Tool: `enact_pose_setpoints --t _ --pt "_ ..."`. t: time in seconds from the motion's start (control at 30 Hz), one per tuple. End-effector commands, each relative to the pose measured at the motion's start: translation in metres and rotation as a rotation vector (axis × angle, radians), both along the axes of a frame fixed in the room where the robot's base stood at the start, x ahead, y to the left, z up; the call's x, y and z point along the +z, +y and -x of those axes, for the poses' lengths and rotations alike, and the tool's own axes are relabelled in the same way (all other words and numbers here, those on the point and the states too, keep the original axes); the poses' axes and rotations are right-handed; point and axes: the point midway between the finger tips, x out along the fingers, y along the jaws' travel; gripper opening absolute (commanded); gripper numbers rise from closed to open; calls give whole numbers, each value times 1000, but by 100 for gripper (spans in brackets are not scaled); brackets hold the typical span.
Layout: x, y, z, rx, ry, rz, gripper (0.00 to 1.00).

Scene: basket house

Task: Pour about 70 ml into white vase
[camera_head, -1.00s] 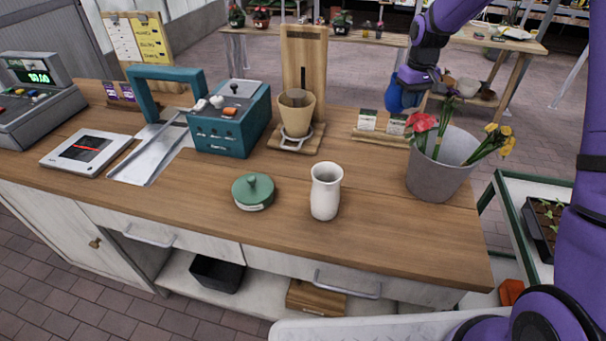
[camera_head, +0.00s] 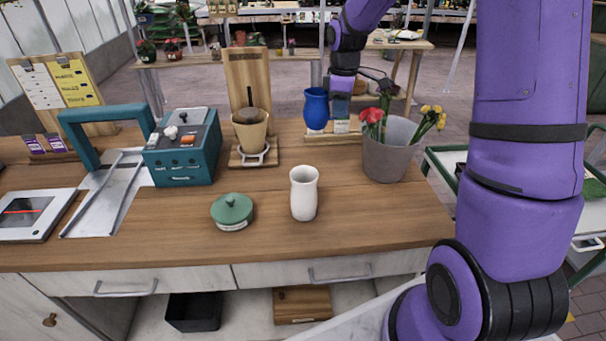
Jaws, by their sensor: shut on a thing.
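The white vase (camera_head: 304,196) stands upright near the front middle of the wooden counter. My gripper (camera_head: 342,84) is at the back right, behind the counter items. It is shut on a blue jug (camera_head: 317,109) with a white base band, held about upright to the left of the gripper. The jug overlaps the card holder in the picture, and I cannot tell how high it is above the counter. Its contents are hidden. The white vase's inside is too small to judge.
A green lidded pot (camera_head: 232,212) sits just left of the white vase. A grey bucket of flowers (camera_head: 387,155) stands at the right, near the card holder (camera_head: 345,134). A dripper stand (camera_head: 249,128) and teal sealing machine (camera_head: 184,150) stand behind left. The front right counter is clear.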

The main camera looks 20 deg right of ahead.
Motion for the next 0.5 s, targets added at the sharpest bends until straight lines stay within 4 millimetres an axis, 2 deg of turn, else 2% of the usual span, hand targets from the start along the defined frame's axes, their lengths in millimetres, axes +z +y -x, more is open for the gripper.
enact_pose_setpoints --t 0.1,0.5 --pt "6 -11 17 98 -4 2 0" --pt "17 -33 68 402 -4 9 0"
